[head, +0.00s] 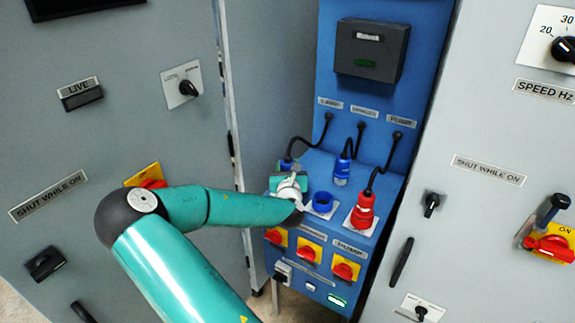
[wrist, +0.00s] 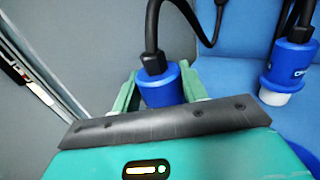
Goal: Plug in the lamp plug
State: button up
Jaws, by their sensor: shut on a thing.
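The lamp plug (wrist: 160,86) is blue with a black cable curving up from its top. In the head view the cable runs from under the lamp label to the blue plug (head: 287,165). My gripper (wrist: 158,90) is shut on the plug, with one green finger on each side. In the head view my gripper (head: 288,180) is over the left end of the blue ledge. The plug's lower end is hidden behind the gripper body, and the place beneath it is hidden too, so I cannot tell whether it is in a socket.
A second blue plug (head: 341,172) hangs from the middle cable; it is close at right in the wrist view (wrist: 288,70). A blue socket (head: 322,202) stands empty. A red plug (head: 363,210) stands at right. Red-yellow switches (head: 311,249) line the front. A grey panel (head: 270,80) borders the left.

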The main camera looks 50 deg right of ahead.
jog(key=shift+f, duration=0.65)
jog(key=o, duration=1.2)
jog(key=shift+o, duration=0.2)
jog(key=shift+a, duration=0.1)
